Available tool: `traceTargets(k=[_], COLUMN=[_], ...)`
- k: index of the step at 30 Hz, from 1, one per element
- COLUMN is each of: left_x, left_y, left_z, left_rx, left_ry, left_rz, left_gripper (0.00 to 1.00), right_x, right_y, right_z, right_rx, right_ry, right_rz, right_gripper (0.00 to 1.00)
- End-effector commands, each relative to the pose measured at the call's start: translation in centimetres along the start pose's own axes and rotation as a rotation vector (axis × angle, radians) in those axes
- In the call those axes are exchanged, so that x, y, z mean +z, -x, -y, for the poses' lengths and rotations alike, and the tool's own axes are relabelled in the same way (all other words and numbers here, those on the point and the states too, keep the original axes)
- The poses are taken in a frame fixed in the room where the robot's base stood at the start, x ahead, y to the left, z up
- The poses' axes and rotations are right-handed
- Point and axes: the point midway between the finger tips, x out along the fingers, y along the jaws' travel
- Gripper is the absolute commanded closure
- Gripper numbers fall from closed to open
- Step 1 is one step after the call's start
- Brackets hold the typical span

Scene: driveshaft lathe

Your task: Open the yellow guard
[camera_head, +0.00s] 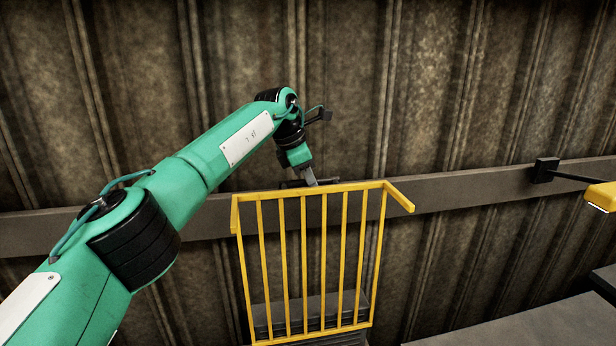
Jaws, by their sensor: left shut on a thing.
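The yellow guard (303,262) is a barred metal frame that stands in the middle of the head view, with a short top rail turning off at its right end. My left arm reaches in from the left, and its gripper (312,182) points down at the guard's top rail. The left gripper is shut on the top rail near its middle. The fingertips are small and partly hidden at the rail. My right gripper is not in view.
A corrugated brown wall fills the back, with a grey horizontal beam (470,193) across it behind the guard. A yellow part (602,196) on a dark rod juts in at the right edge. A grey flat surface (530,325) lies at the lower right.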

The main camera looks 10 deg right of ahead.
Motion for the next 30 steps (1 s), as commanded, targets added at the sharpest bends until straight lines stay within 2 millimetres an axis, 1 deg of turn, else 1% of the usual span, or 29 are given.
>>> traceTargets(k=[1,4,11,23,24,26,27,30], left_x=[-0.16,-0.06,-0.02,0.05,0.05,0.09,0.11,0.15], left_y=[-0.52,-0.69,-0.84,-0.82,-0.81,-0.75,-0.70,-0.60], left_z=[-0.07,-0.26,-0.50,-0.50,-0.50,-0.51,-0.52,-0.54], left_rx=[-0.005,-0.005,-0.005,-0.005,-0.005,-0.004,-0.003,-0.002], left_ry=[0.004,0.003,0.002,0.001,0.001,0.000,0.000,0.000], left_rz=[-0.005,-0.005,-0.004,-0.003,-0.003,-0.002,-0.002,-0.001], left_gripper=[1.00,1.00,1.00,1.00,0.76,0.64,0.62,0.62], right_x=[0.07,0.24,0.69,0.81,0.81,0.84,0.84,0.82], right_y=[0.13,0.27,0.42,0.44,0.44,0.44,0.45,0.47], right_z=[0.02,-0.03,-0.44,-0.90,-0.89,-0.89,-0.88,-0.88], right_rx=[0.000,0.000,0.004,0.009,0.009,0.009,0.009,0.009], right_ry=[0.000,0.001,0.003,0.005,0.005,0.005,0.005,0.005], right_rz=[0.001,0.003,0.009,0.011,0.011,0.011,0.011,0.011], right_gripper=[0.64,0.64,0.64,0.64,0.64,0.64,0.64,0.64])
